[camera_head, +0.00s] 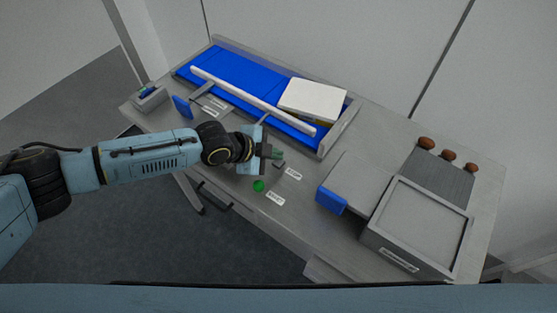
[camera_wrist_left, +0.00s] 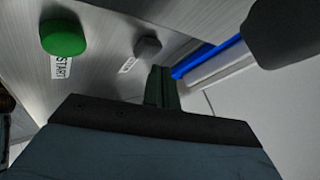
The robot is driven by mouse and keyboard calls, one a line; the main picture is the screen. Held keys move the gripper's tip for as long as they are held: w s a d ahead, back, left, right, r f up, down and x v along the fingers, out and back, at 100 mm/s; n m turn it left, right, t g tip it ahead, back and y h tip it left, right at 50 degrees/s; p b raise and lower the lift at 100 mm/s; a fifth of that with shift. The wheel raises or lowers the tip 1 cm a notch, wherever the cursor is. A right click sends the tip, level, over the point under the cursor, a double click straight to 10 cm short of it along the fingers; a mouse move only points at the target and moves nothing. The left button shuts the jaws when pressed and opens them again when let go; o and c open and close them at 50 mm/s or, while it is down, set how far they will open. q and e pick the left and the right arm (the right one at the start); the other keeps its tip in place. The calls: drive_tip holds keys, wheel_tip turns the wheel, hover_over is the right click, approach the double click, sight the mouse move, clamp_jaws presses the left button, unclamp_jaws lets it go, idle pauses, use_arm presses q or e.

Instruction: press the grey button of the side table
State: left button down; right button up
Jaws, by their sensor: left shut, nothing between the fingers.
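The grey button (camera_head: 279,164) is a small block on the side table's top (camera_head: 232,185). My left gripper (camera_head: 276,154) is shut and empty, close to the grey button. In the left wrist view the grey button (camera_wrist_left: 148,47) shows just beyond the dark green fingers (camera_wrist_left: 161,80), with a narrow gap in the picture. I cannot tell whether they touch. A round green button (camera_head: 258,186) sits nearer the table's front edge; in the left wrist view it (camera_wrist_left: 63,37) has a START label. My right gripper is not in view.
A blue belt (camera_head: 230,75) with a white bar (camera_head: 250,98) and a white box (camera_head: 312,99) lies behind. A grey tray (camera_head: 420,225) and a blue block (camera_head: 331,200) stand to the right.

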sight(274, 163)
use_arm(q)
drive_tip(key=shift+f, duration=0.15)
drive_tip(key=shift+f+b, duration=0.3)
drive_tip(key=shift+b, duration=0.15)
drive_tip(key=shift+f+b, duration=0.45)
idle(0.7)
drive_tip(key=shift+r, duration=0.1)
idle(0.3)
drive_tip(key=shift+r+p, duration=0.7)
drive_tip(key=shift+r, duration=0.1)
wheel_tip(274, 163, up, 5)
drive_tip(key=p, duration=0.4)
